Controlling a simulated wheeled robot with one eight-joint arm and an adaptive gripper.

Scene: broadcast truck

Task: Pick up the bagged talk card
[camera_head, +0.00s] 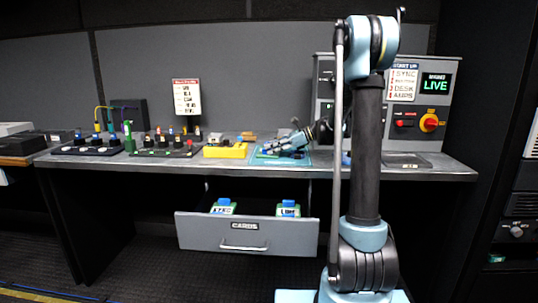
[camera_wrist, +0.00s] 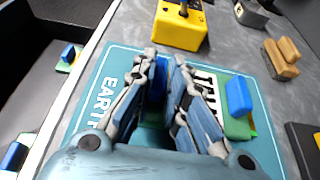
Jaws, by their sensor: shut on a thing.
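In the wrist view my gripper (camera_wrist: 166,58) is shut on a dark blue tab (camera_wrist: 157,84) above a green base, over a teal mat (camera_wrist: 95,82) with EARTH lettering. The fingers hide most of the held card, so I cannot read its label or make out a bag. A second green card (camera_wrist: 236,126) with a bright blue tab sits right of the fingers on the mat. In the head view my gripper (camera_head: 296,143) is low over the teal mat (camera_head: 262,153) on the bench; I cannot tell whether the held card touches the mat.
The drawer (camera_head: 246,234) marked CARDS is open below, with two blue-tabbed cards (camera_head: 222,207) (camera_head: 288,209) inside. A yellow box (camera_head: 226,151) stands just left of the mat. The START UP panel (camera_head: 418,105) rises behind. Tan blocks (camera_wrist: 286,52) lie right of the mat.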

